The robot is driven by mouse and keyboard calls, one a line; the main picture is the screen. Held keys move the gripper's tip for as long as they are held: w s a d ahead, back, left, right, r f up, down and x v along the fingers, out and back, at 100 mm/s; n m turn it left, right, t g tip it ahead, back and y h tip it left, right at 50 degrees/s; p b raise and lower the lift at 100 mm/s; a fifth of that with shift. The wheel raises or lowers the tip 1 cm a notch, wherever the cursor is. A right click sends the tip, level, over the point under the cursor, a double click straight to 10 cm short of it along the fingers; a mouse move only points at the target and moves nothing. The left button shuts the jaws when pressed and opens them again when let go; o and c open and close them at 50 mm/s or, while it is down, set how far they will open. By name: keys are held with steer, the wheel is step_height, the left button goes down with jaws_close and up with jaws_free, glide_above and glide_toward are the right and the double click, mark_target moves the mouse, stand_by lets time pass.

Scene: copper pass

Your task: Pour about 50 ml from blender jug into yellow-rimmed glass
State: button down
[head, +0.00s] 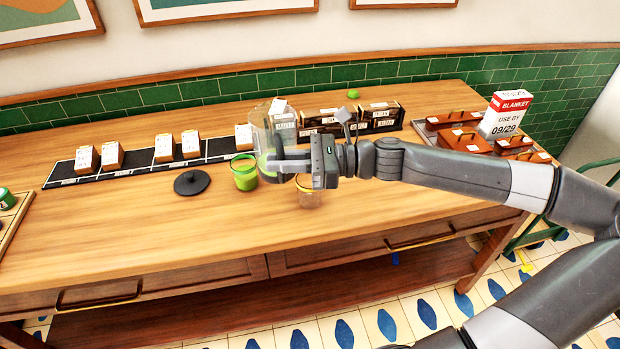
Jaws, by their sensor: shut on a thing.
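The clear blender jug (262,127) is near the middle of the counter in the head view, with some green showing low on its left side. My gripper (284,165) is shut on the jug, reaching in from the right and hiding part of it. I cannot tell whether the jug's base touches the counter. A clear glass (309,196) with a yellowish-orange rim stands just in front of and below my gripper, its upper part partly covered. I cannot make out its contents.
A green-filled glass (244,174) stands left of the jug, near a black round lid (192,182). Black strips with small boxes (164,148) and dark labelled boxes (380,117) line the back. A tray with reddish-brown boxes (464,140) is right. The front counter is clear.

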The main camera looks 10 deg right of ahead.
steer(key=s+d+r+n+g, duration=0.2)
steer(key=s+d+r+g, duration=0.1)
steer(key=s+d, duration=0.45)
steer(key=s+d+r+n+g, duration=0.1)
steer(key=s+d+r+g, duration=0.1)
steer(key=s+d, duration=0.5)
step_height(320, 180, down, 18)
steer(key=w, duration=0.1)
steer(key=shift+w+d+n+g, duration=0.2)
steer(key=shift+d+n+g, duration=0.1)
steer(key=shift+d, duration=0.1)
steer(key=shift+r, duration=0.2)
steer(key=w+a+r+m+g+h, duration=0.1)
steer(key=w+a+r+m+h, duration=0.1)
steer(key=w+r+m, duration=0.8)
steer(key=shift+w+a+m+g+p, duration=0.35)
steer(key=shift+w+a+m, duration=0.35)
steer(key=shift+m, duration=0.5)
steer(key=shift+w+a+r, duration=0.2)
steer(key=shift+r, duration=0.1)
steer(key=shift+w+a+r+m, duration=0.2)
steer(key=shift+w+m, duration=0.15)
steer(key=shift+w, duration=0.2)
steer(key=shift+w+a+r+m, duration=0.2)
steer(key=shift+w+m, duration=0.15)
steer(key=shift+w, duration=0.15)
steer(key=shift+w+a+r+m+g+p, duration=0.15)
steer(key=shift+w+r+m+g+p, duration=0.15)
steer(key=shift+w+p, duration=0.3)
stand_by(0.9)
